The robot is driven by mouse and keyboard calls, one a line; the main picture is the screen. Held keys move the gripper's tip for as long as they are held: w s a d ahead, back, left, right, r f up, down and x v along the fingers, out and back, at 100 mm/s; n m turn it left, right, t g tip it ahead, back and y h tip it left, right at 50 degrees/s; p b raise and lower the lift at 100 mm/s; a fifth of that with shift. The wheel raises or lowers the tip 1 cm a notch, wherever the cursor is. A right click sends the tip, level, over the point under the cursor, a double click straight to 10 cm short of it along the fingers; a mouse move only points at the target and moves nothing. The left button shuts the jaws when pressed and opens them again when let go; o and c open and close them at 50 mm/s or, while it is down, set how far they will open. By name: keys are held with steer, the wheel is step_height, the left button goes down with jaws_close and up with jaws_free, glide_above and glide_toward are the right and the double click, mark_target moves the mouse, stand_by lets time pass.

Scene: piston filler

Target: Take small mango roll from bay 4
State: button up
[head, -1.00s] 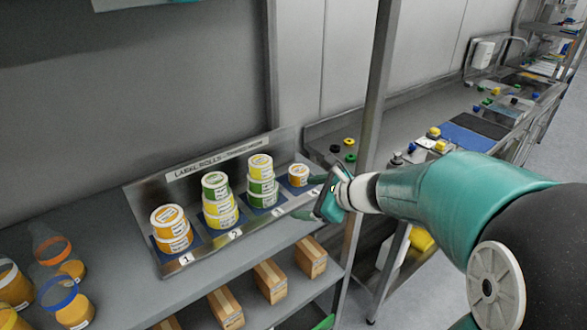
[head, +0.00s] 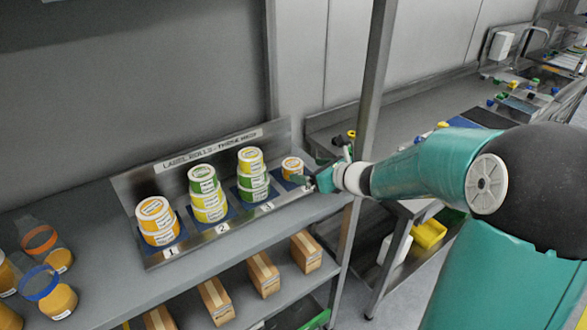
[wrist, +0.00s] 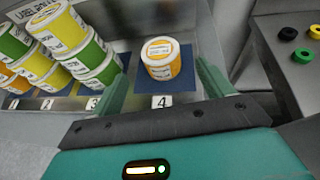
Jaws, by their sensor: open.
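The small mango roll (wrist: 160,60) is a single short roll with an orange side and a pale label on top. It stands upright on the blue pad of bay 4 (wrist: 182,84), behind the number 4 tag. It also shows in the head view (head: 292,167), at the right end of the label roll rack (head: 205,244). My gripper (wrist: 163,88) is open. In the wrist view its two teal fingers lie left and right of the roll, with visible gaps. In the head view my gripper (head: 314,181) is just right of and in front of the roll, partly hidden by my own wrist.
Bay 3 (head: 252,173) beside it holds a stack of green and yellow rolls; bays 2 (head: 206,194) and 1 (head: 157,220) hold stacks too. A metal post (head: 372,90) rises behind my wrist. Cardboard boxes (head: 264,273) stand on the shelf below.

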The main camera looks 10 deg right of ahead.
mark_target(298, 169)
steer(key=x, duration=0.5)
steer(key=shift+a, duration=0.2)
steer(key=x, duration=0.4)
steer(key=shift+w+d+f, duration=0.1)
steer(key=shift+w, duration=0.25)
steer(key=c, duration=1.1)
